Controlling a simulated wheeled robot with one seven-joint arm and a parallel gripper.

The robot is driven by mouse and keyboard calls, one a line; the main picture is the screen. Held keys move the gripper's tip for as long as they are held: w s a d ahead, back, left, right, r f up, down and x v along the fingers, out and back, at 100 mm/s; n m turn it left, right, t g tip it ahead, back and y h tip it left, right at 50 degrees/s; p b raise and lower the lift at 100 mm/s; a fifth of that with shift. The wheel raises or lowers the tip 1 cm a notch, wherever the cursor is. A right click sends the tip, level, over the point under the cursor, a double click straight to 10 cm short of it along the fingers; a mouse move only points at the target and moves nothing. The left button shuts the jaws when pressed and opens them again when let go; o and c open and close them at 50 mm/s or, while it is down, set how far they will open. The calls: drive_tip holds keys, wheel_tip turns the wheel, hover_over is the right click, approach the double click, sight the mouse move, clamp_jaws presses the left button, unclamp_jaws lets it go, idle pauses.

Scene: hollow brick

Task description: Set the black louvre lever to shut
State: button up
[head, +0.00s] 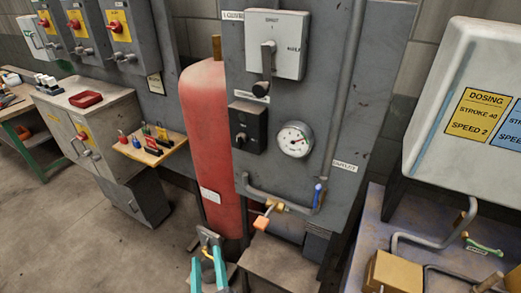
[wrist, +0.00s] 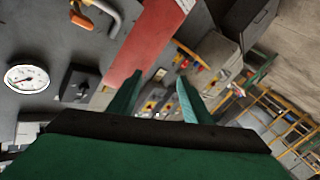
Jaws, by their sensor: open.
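A lever (head: 266,62) with a black grip hangs straight down on the front of a pale switch box (head: 290,35) on the grey panel. The small lettering on the box is too blurred to read surely, so I cannot tell which position is shut. A black box with a knob (head: 240,127) sits below it; it also shows in the wrist view (wrist: 78,85). My gripper (head: 207,268) is low at the bottom of the head view, well below and apart from the lever. Its green fingers (wrist: 158,102) are spread with nothing between them. I cannot make out the lever in the wrist view.
A round gauge (head: 294,139) is right of the black box. A red cylinder (head: 208,140) stands left of the panel. A white dosing tank (head: 450,120) is at right. Floor at left is clear.

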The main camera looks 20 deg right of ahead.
sight(258, 93)
drive_tip(key=w+d+r+m+h, duration=0.1)
drive_tip(key=w+d+r+h, duration=0.15)
drive_tip(key=r, duration=0.45)
drive_tip(key=w+d+r+m+h, duration=0.2)
drive_tip(key=w+r, duration=0.2)
drive_tip(key=r, duration=0.3)
drive_tip(key=w+d+r+m+h, duration=0.1)
drive_tip(key=w+d+r+h, duration=0.15)
drive_tip(key=r, duration=0.45)
drive_tip(key=s+d+r+m+g+h, duration=0.2)
drive_tip(key=s+r+m+g, duration=0.15)
drive_tip(key=r, duration=0.65)
drive_tip(key=s+d+r+m+g+h, duration=0.25)
drive_tip(key=r+m, duration=0.25)
drive_tip(key=r, duration=0.4)
drive_tip(key=shift+y, duration=0.35)
drive_tip(key=x, duration=1.1)
drive_tip(key=shift+w+a+r, duration=0.1)
drive_tip(key=shift+c, duration=0.7)
clamp_jaws()
